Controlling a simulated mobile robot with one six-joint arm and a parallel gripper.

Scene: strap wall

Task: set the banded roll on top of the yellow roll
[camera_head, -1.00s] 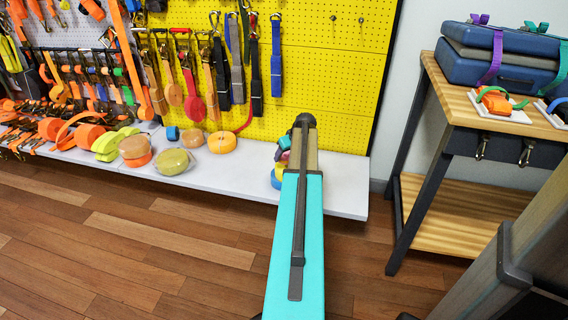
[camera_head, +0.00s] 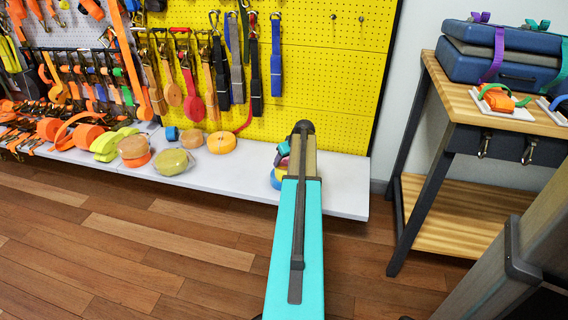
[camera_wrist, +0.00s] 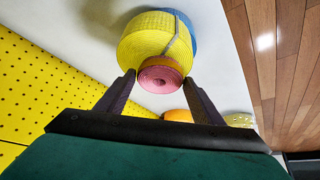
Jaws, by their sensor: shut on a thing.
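In the wrist view a small pink spiral-wound roll (camera_wrist: 160,77) sits between the two fingertips of my gripper (camera_wrist: 159,80), which is shut on it. I take it as the banded roll; its band is not clear. Just beyond it, overlapped in the view, is the larger yellow roll (camera_wrist: 145,36), with a thin grey line across it. Whether the two touch I cannot tell. A blue thing (camera_wrist: 187,30) shows behind the yellow roll. In the head view my arm hides most of this; a sliver of the yellow roll (camera_head: 279,174) shows at its left.
The white shelf (camera_head: 235,178) runs along the foot of the yellow pegboard (camera_head: 330,75). An orange roll (camera_head: 222,142) and an olive roll (camera_head: 173,162) stand to the left. A wooden bench (camera_head: 490,105) with blue cases stands at right.

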